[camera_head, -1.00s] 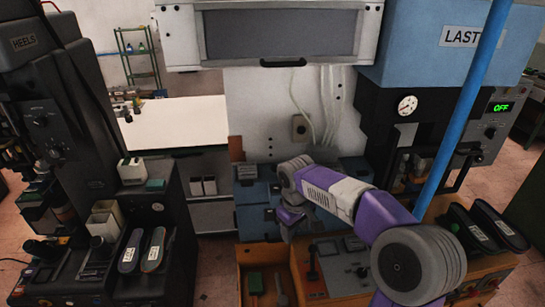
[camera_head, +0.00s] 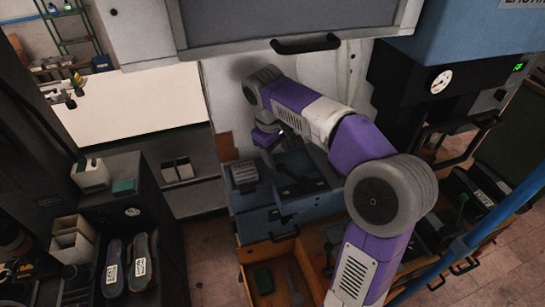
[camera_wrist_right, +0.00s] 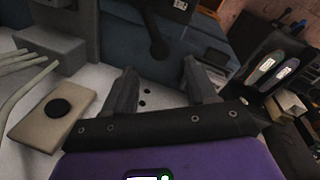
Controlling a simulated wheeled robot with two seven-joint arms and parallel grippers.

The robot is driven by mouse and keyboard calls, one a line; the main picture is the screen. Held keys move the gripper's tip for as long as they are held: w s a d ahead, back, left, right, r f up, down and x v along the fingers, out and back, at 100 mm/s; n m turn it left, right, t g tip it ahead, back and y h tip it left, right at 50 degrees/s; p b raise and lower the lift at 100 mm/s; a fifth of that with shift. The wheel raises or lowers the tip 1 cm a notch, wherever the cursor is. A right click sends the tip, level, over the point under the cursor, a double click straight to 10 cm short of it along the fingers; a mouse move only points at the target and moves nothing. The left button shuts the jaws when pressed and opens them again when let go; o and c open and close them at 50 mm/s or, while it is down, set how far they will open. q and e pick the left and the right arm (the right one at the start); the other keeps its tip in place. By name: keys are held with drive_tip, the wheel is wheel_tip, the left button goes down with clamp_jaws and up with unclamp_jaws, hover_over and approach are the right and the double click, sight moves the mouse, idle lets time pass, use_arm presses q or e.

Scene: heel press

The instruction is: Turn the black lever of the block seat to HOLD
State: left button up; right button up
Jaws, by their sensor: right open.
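In the right wrist view a black lever with a round knob (camera_wrist_right: 158,46) stands out against a dark blue surface (camera_wrist_right: 120,40). The open fingers of my right gripper (camera_wrist_right: 160,68) point towards it, with nothing between them; the knob appears beyond the gap, apart from the fingers. A small white label (camera_wrist_right: 181,5) at the top edge is too small to read. In the head view my right gripper (camera_head: 268,139) is above the blue unit (camera_head: 285,222) at the back, partly hidden by its own wrist. My left gripper is out of view.
A beige wall box with a black knob (camera_wrist_right: 58,107) and pale cables (camera_wrist_right: 25,75) are close on the left of the wrist view. An orange tray (camera_head: 247,284) is below my arm. A blue pole (camera_head: 490,222) rises at right. Shoe parts (camera_head: 140,262) lie at left.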

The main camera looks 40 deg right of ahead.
sight(280, 165)
drive_tip(key=f, duration=0.3)
drive_tip(key=d+f, duration=0.1)
drive_tip(key=f, duration=0.1)
drive_tip(key=shift+w+f, duration=0.1)
drive_tip(key=shift+f, duration=0.15)
drive_tip(key=shift+d+f, duration=0.1)
drive_tip(key=shift+f, duration=0.35)
clamp_jaws()
